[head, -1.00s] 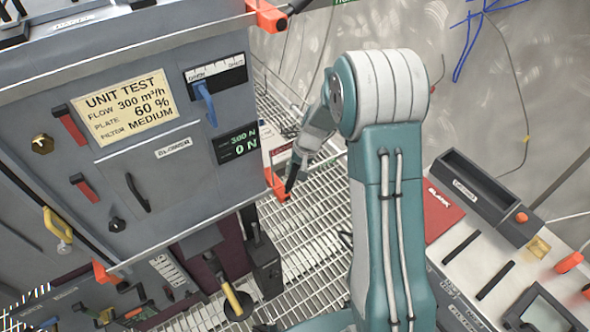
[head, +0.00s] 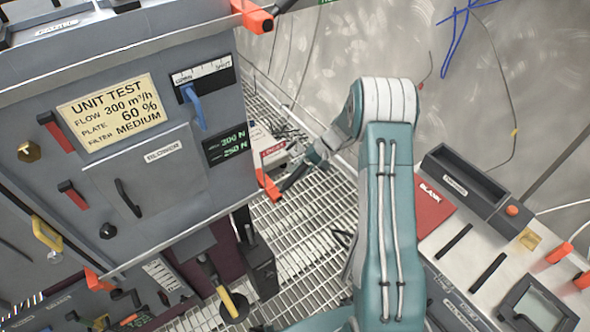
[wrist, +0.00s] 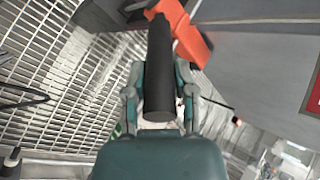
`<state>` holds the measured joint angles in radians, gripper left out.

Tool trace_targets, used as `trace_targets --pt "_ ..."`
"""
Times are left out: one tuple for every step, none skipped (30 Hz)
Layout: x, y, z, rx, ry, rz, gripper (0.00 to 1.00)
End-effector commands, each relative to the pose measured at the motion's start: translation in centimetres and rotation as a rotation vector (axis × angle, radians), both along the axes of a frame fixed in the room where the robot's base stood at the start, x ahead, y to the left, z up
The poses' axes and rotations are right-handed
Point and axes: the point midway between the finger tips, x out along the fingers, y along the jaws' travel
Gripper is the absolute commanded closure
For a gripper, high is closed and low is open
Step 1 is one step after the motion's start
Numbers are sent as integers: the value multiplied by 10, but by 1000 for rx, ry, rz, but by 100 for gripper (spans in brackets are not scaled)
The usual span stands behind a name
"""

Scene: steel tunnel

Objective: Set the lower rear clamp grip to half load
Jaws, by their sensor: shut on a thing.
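The lower rear clamp (head: 267,186) is an orange block at the lower right corner of the grey test unit. Its black grip (head: 293,179) slants up to the right, away from the unit. My gripper (head: 308,162) is shut on the outer part of this grip. In the wrist view the black grip (wrist: 160,65) lies between both fingers, its far end at the orange clamp (wrist: 183,32). The load display (head: 227,143) on the unit appears to read 300 N above and 250 N below.
An upper orange clamp (head: 252,15) sits at the unit's top right corner. A blue lever (head: 195,108) stands above the display. Metal grating (head: 305,225) lies below my gripper. A console with a red blank plate (head: 432,205) is at the right.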

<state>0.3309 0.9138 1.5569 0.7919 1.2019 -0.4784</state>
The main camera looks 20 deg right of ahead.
Motion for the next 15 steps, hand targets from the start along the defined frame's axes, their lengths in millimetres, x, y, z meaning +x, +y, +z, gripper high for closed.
trace_targets --pt "0 -2 -4 23 9 -1 100" --pt "1 -3 -5 39 14 -1 100" --pt "1 -4 -7 55 19 -2 100" --pt "1 -5 -7 67 23 -1 100" --pt "1 -5 -8 77 26 -1 100" --pt "1 -6 -9 89 31 -1 100" --pt "1 -6 -10 98 34 -1 100" --pt "2 -7 -10 105 36 -1 100" --pt "2 -7 -11 112 37 -1 100" --pt "2 -7 -11 117 39 -1 100" --pt "2 -7 -11 121 40 0 100" --pt "2 -7 -12 126 42 0 100" --pt "2 -7 -12 129 43 0 100" --pt "2 -7 -12 130 44 0 100" --pt "2 -7 -12 131 44 0 100"
